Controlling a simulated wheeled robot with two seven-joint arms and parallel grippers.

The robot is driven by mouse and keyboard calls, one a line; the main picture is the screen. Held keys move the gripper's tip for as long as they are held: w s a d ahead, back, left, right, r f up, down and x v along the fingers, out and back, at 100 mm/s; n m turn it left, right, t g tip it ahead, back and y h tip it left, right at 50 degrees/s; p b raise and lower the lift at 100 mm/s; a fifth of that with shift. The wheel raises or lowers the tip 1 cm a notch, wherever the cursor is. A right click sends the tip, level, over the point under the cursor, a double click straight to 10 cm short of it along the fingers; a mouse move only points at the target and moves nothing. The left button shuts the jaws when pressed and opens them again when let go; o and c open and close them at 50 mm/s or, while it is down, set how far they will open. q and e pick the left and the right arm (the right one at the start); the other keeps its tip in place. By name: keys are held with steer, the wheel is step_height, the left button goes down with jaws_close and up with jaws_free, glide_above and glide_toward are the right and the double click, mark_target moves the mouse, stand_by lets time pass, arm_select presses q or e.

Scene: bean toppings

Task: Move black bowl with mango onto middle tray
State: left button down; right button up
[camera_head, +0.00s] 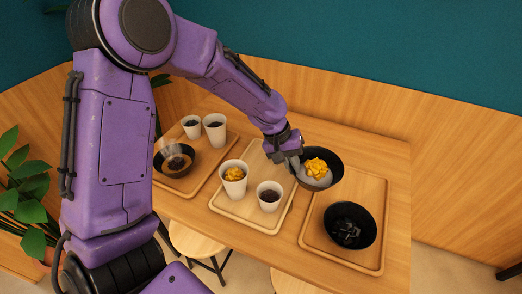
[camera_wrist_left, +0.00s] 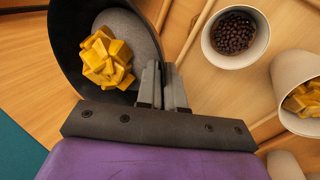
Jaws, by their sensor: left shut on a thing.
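The black bowl with mango (camera_head: 333,161) holds yellow mango cubes (camera_head: 316,168) on a pale grey mound; in the left wrist view the bowl (camera_wrist_left: 66,50) fills the upper left. My left gripper (camera_head: 294,162) is shut on the bowl's near-left rim; its fingers (camera_wrist_left: 163,88) show close together in the left wrist view. The bowl is at the back right of the middle tray (camera_head: 240,217), near the gap to the right tray. I cannot tell how high it is above the table. The middle tray carries a white cup of mango (camera_head: 233,182) and a white cup of dark beans (camera_head: 269,198).
The right tray (camera_head: 345,254) carries a black bowl with dark cubes (camera_head: 349,228). The left tray (camera_head: 181,187) carries a dark bowl (camera_head: 174,160) and two white cups (camera_head: 214,130). The middle tray's back part is bare. A wooden wall panel (camera_head: 350,105) stands behind the table.

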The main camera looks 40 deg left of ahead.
arm_select(q)
steer(key=w+a+f+n+t+y+b, duration=0.1)
steer(key=w+a+n+y+b, duration=0.1)
steer(key=a+n, duration=0.45)
steer(key=w+a+f+n+t+y+b, duration=0.1)
steer(key=w+a+n+t+y+b, duration=0.15)
steer(key=a+n, duration=0.4)
steer(key=shift+g, duration=0.35)
steer(key=f, duration=0.3)
steer(key=f+b, duration=0.1)
steer(key=f, duration=0.5)
steer(key=shift+s+a+f+b, duration=0.2)
steer(key=shift+a+f+b, duration=0.1)
steer(key=shift+a+b, duration=0.1)
arm_select(e)
step_height(320, 180, down, 7)
steer(key=shift+f, duration=0.15)
arm_select(q)
steer(key=c, duration=1.3)
jaws_free()
steer(key=shift+f, duration=0.1)
steer(key=shift+o, duration=0.2)
steer(key=shift+r, duration=0.4)
steer(key=p+v, duration=0.2)
steer(key=v, duration=0.9)
steer(key=shift+s+r, duration=0.2)
steer(key=shift+r, duration=0.05)
arm_select(e)
step_height(320, 180, up, 2)
steer(key=shift+r, duration=0.1)
